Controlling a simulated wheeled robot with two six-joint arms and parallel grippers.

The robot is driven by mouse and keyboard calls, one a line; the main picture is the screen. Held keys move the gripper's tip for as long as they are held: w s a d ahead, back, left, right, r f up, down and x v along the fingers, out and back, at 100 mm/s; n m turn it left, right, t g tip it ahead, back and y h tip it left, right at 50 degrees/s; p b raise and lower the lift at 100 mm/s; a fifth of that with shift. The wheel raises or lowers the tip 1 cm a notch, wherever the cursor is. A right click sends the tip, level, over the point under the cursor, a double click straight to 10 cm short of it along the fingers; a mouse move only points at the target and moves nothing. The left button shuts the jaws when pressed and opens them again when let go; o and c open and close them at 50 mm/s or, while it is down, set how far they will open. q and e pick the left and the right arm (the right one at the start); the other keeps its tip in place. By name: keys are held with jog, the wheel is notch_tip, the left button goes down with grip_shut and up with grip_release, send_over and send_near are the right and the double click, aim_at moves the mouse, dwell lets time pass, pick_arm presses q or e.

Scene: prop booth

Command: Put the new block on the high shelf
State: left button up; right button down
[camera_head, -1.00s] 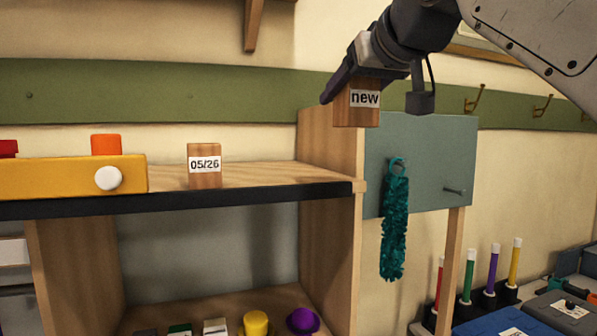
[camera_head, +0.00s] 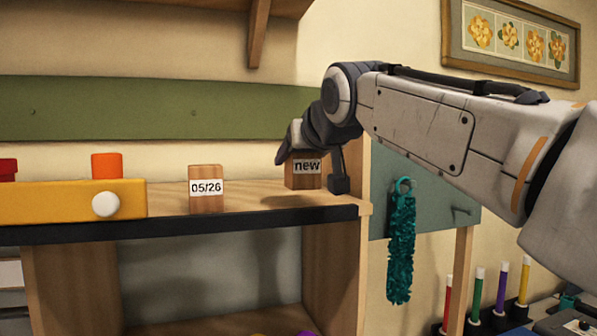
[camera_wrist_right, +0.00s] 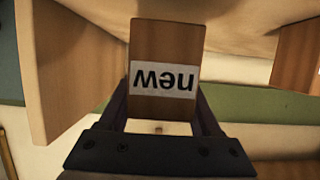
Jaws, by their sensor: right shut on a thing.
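The wooden block labelled "new" (camera_head: 304,176) is in my right gripper (camera_head: 298,152), upright, over the right end of the wooden shelf with the black front edge (camera_head: 255,216). A shadow lies on the board under it; I cannot tell if it touches. In the right wrist view the block (camera_wrist_right: 166,52) sits between the two fingers of the gripper (camera_wrist_right: 164,108), its label upside down. A similar block labelled "05/26" (camera_head: 206,188) stands on the shelf to the left; it also shows in the wrist view (camera_wrist_right: 297,55). My left gripper is not in view.
A yellow box with a white knob (camera_head: 72,200) and an orange block (camera_head: 106,166) occupy the shelf's left. A wooden side panel (camera_head: 357,165) rises at its right end. A teal brush (camera_head: 401,250) hangs beyond. A wooden bracket (camera_head: 259,35) is overhead.

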aim_at(299, 173)
jog(key=shift+f, duration=1.3)
jog(key=shift+f, duration=0.2)
jog(key=shift+c, duration=0.5)
grip_release()
